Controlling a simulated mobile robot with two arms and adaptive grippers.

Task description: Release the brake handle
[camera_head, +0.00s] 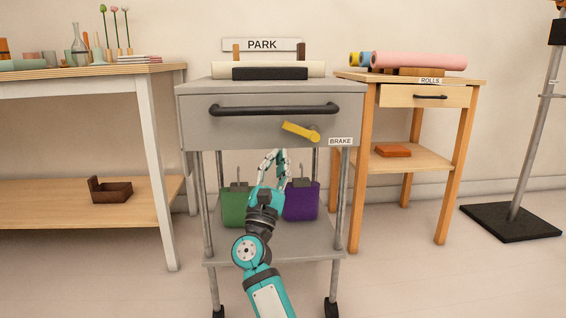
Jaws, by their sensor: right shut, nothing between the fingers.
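The yellow brake handle (298,130) is on the front of a grey cart (195,115), left of a BRAKE label (340,141). It lies nearly flat, its left end a little higher than its round right end. My right gripper (274,154) is shut and empty. In the picture it is below and left of the handle, apart from it, in front of the cart's open middle. My left gripper is not in view.
A black bar handle (274,109) runs above the brake handle. Green (233,207) and purple (301,202) containers stand on the cart's lower shelf. A ROLLS table (470,82) stands to the right, a wooden workbench (100,72) to the left. A PARK sign (262,45) is behind.

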